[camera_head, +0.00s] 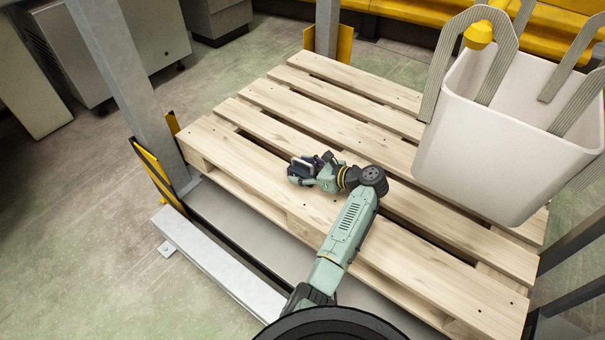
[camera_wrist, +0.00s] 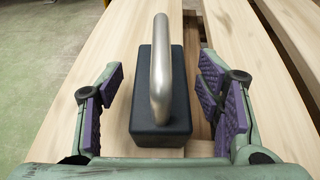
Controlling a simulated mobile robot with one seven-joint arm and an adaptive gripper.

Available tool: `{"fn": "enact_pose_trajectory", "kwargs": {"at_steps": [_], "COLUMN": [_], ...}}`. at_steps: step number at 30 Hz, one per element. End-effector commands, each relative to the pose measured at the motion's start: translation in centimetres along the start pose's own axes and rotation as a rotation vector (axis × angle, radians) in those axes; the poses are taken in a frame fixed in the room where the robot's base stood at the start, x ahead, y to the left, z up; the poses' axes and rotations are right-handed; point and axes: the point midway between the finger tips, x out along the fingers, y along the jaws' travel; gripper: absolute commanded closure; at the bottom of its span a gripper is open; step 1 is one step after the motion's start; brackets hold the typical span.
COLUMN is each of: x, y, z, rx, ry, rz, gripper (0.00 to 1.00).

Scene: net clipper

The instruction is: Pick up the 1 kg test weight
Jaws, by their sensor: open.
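The test weight (camera_wrist: 152,119) is a dark block with a curved metal handle (camera_wrist: 160,62) on top. In the wrist view it stands on the wooden pallet (camera_wrist: 55,110), near a gap between boards. My gripper (camera_wrist: 160,90) is open, with its purple finger pads on the left and right of the weight and a space on each side. In the head view the weight (camera_head: 302,165) is small and partly hidden beside my gripper (camera_head: 308,172), low over the pallet (camera_head: 235,165). Any marking on the weight cannot be read.
A white bin (camera_head: 500,140) with grey straps hangs or stands over the right side of the pallet. A grey post (camera_head: 125,75) with yellow-black guards rises at the left. The pallet boards around the weight are clear.

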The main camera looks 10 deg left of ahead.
Motion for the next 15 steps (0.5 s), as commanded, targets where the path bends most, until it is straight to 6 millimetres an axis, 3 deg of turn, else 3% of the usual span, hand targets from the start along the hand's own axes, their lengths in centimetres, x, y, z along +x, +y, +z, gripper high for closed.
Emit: {"fn": "enact_pose_trajectory", "kwargs": {"at_steps": [7,15], "x": [0.12,0.11], "y": [-0.05,-0.04], "z": [0.01,0.02], "rx": [0.000,0.000], "ry": [0.000,0.000], "rz": [-0.002,-0.001], "gripper": [0.41,0.59]}}
